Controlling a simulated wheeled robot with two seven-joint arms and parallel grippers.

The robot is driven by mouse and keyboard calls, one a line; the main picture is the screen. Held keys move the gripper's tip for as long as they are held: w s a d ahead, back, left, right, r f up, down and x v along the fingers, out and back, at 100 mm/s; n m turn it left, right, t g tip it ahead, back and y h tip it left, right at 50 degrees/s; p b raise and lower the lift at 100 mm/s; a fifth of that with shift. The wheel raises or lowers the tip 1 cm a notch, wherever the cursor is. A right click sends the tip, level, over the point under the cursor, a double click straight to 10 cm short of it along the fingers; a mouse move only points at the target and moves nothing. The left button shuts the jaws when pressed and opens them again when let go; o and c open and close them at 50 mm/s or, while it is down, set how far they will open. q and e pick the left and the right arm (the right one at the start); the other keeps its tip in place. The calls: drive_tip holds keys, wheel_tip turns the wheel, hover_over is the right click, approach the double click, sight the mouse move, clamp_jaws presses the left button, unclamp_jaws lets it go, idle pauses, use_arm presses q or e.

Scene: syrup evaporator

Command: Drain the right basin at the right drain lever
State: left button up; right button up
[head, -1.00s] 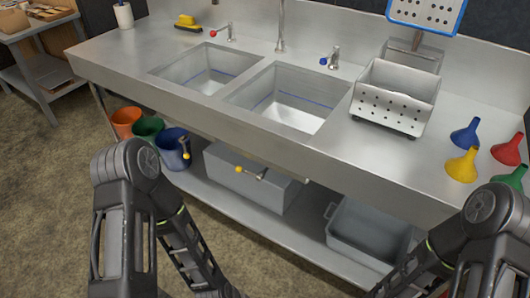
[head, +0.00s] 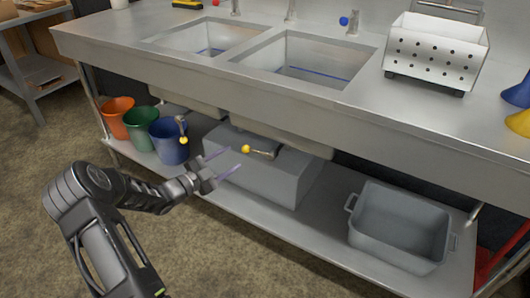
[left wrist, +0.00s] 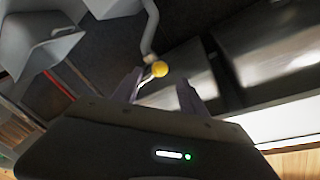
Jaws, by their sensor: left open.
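The right basin (head: 304,62) is a steel sink with a blue line around its inner wall; I cannot tell its water level. Below it, the right drain lever (head: 262,153) is a short handle with a yellow ball at its left end. My left gripper (head: 224,164) is open and empty, just left of and slightly below that ball, apart from it. In the left wrist view, a yellow ball (left wrist: 160,69) on a bent grey pipe shows just beyond and between the open fingertips (left wrist: 158,78). My right gripper is out of view.
The left drain lever (head: 183,139) hangs nearby to the left, above a blue bucket (head: 170,148). Green (head: 141,136) and orange (head: 115,122) buckets stand further left. A grey box (head: 270,180) sits under the right lever; a grey tub (head: 400,235) is on the lower shelf.

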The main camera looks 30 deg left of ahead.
sight(246, 149)
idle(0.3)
use_arm(q)
drive_tip(key=shift+w+d, duration=0.2)
drive_tip(key=shift+w, duration=0.25)
drive_tip(key=b+x, duration=0.1)
drive_tip(key=x, duration=0.5)
drive_tip(key=shift+w, duration=0.35)
drive_tip(key=shift+c, duration=0.2)
clamp_jaws()
idle(0.7)
